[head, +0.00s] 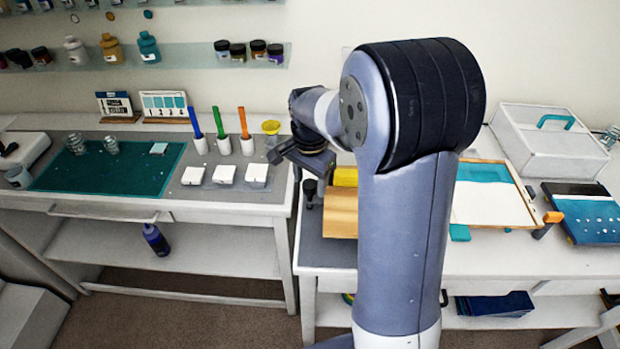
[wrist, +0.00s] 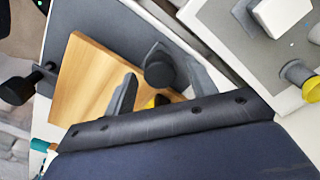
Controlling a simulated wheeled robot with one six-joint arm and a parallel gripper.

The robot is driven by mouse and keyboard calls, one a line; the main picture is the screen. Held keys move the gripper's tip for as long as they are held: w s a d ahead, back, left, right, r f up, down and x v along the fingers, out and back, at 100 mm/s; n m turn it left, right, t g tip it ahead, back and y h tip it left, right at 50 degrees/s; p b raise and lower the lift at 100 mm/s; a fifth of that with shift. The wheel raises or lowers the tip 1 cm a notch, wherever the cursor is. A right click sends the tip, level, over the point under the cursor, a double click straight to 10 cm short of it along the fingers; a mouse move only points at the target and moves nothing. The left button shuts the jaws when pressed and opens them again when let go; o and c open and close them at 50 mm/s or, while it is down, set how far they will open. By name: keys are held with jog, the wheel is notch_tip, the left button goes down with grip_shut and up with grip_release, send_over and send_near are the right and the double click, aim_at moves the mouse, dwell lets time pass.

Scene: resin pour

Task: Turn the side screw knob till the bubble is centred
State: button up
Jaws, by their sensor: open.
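The wooden board (head: 341,214) lies on the dark grey mat on the right bench; it fills the middle of the wrist view (wrist: 88,80). A dark round knob (wrist: 160,68) stands by its edge, and a dark knob also shows at its left in the head view (head: 310,187). Another black knob (wrist: 25,86) on a stem shows left of the board. My gripper (wrist: 164,93) is open, its grey fingers apart on either side of the near knob; I cannot tell if they touch it. A yellow part (wrist: 153,102) is mostly hidden by my gripper. No bubble is visible.
White blocks (head: 227,173) and a yellow cup (head: 271,127) stand on the left bench, across a gap. A wooden-framed tray (head: 487,165) with an orange clamp (head: 553,217) lies to the right. My arm hides part of the right bench.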

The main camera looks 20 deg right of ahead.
aim_at(310, 184)
notch_tip(310, 184, up, 11)
jog(key=shift+b, duration=0.35)
jog(key=shift+s+f, duration=0.1)
jog(key=shift+f, duration=0.05)
notch_tip(310, 184, down, 11)
jog(key=shift+r+p, duration=0.2)
jog(key=shift+p, duration=0.2)
jog(key=shift+f, duration=0.15)
dwell(0.3)
